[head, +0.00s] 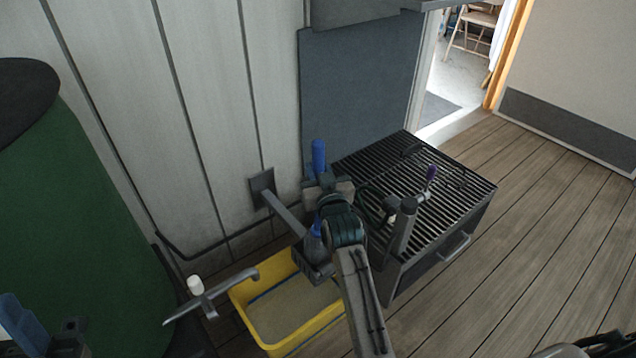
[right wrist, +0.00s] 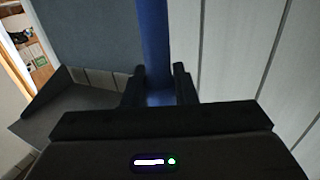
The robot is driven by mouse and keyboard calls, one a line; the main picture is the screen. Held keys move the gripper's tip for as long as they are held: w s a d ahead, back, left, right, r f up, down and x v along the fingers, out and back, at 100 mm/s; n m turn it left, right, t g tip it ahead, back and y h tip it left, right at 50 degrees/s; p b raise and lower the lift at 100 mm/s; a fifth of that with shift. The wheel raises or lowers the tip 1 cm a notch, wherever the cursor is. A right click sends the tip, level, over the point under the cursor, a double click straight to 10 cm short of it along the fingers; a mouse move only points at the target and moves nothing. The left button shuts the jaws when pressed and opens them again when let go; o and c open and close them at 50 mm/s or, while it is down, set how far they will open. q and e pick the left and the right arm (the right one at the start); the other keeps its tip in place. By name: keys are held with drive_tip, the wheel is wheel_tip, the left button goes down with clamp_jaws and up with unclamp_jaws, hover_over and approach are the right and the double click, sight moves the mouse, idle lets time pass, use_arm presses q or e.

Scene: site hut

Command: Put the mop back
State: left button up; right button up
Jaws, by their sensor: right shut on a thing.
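The mop's blue handle (head: 318,155) stands roughly upright near the panelled wall. My right gripper (head: 326,190) is shut on it; in the right wrist view the blue shaft (right wrist: 156,50) runs between the two dark fingers (right wrist: 158,92). A blue flared part (head: 314,246) shows lower down, beside a dark bracket (head: 314,264). A grey arm from a wall plate (head: 262,183) reaches to about there; I cannot tell whether the mop touches it. The mop's lower end is hidden.
A yellow tub (head: 240,302) stands on the floor below the mop. A black slatted box (head: 440,262) with small items on top is close on the right. A grey T-shaped bar (head: 222,291) is at the left. The plank floor at right is clear, towards a doorway.

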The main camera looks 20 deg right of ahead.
drive_tip(key=shift+f+b, duration=0.3)
drive_tip(key=shift+f, duration=1.25)
drive_tip(key=o, duration=1)
